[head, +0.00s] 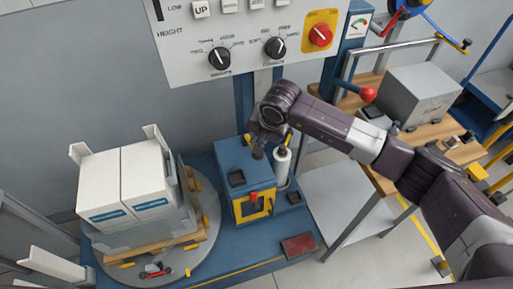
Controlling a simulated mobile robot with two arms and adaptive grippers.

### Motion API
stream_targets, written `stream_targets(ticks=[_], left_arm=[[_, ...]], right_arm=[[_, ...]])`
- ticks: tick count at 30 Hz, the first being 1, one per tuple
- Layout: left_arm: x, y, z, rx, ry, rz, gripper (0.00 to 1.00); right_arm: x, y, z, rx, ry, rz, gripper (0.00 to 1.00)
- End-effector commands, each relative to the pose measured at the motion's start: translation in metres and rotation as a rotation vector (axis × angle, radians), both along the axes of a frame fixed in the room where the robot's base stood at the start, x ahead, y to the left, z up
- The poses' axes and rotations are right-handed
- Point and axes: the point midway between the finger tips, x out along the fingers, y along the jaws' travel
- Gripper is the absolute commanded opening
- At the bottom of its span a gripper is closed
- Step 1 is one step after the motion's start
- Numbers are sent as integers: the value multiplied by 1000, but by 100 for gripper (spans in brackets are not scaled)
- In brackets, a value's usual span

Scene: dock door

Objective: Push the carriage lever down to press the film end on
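The blue film carriage (232,158) stands low in the middle of the head view, on the blue machine base. A short red handle (254,198), which looks like the carriage lever, sits at its yellow-framed front opening. A white film roll (283,166) stands upright at the carriage's right side. My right gripper (258,151) appears over the top of the carriage, just left of the roll, and points down. It is apart from the red handle. Its fingers are too small and dark to tell open from shut. The film end cannot be made out. My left gripper is not in view.
Two white boxes (148,175) stand on a pallet on the round grey turntable (208,230) at left. A control panel (180,45) hangs above. A workbench (462,152) with a grey box (420,92) and a red-knobbed lever (368,94) is at right.

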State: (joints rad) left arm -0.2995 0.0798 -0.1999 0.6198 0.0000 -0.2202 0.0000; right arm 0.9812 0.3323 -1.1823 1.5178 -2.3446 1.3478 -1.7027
Motion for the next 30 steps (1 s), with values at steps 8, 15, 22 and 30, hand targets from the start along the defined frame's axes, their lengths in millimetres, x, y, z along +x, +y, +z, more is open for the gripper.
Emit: stream_targets(ticks=[8, 15, 22, 30], left_arm=[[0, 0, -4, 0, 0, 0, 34], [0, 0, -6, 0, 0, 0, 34], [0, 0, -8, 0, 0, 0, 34], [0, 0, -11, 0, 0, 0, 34]], right_arm=[[-2, -1, -4, -1, 1, 0, 0], [-3, -1, -7, -1, 1, 0, 0], [-4, -1, -9, -1, 1, 0, 0], [-5, -2, -13, -1, 1, 0, 0]])
